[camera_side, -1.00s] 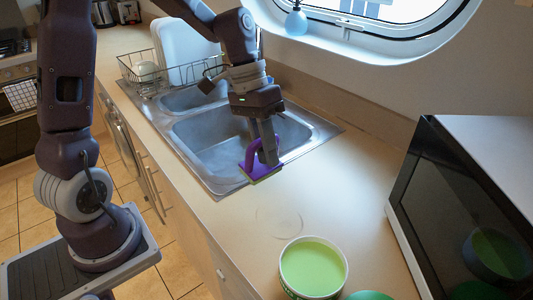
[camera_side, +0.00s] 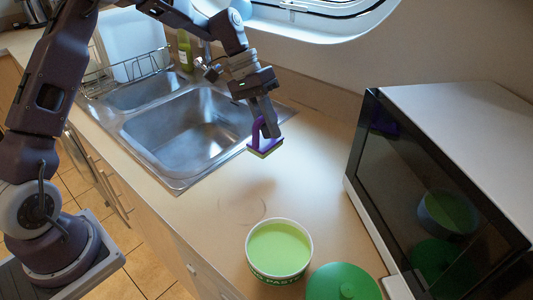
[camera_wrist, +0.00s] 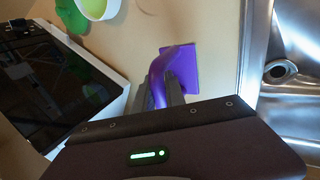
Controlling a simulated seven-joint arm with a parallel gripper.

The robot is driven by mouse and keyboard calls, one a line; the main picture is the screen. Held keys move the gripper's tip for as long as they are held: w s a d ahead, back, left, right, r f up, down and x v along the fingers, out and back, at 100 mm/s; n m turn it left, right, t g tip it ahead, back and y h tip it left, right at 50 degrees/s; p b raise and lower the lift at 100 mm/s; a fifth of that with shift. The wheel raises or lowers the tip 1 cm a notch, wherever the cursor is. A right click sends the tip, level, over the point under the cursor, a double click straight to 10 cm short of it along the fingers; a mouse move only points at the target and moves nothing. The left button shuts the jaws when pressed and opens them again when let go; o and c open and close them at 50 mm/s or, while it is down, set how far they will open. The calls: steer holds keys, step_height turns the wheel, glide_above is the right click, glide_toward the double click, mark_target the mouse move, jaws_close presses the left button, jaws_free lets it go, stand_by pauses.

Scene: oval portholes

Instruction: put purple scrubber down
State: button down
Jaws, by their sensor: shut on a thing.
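The purple scrubber (camera_side: 265,148) has a flat base with a pale green underside and a looped handle. My gripper (camera_side: 268,128) points down and is shut on the handle. In the side view the scrubber is just right of the sink and seems to be held a little above the counter (camera_side: 215,215), tilted slightly. In the wrist view the scrubber (camera_wrist: 188,70) sits between the fingers (camera_wrist: 167,92), its base over the tan counter, beside the sink's edge. Any gap beneath it is hard to judge.
The steel sink (camera_side: 190,135) lies to the left. A white tub with green contents (camera_side: 280,245) and a green lid (camera_side: 343,283) stand in front. A dark-fronted microwave (camera_side: 420,190) is at the right. The counter between sink and tub is clear, with a faint ring mark.

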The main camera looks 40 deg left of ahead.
mark_target(268, 144)
step_height(268, 144, down, 6)
steer(key=shift+r, duration=0.25)
steer(key=shift+f, duration=0.15)
steer(key=c, duration=1.4)
jaws_free()
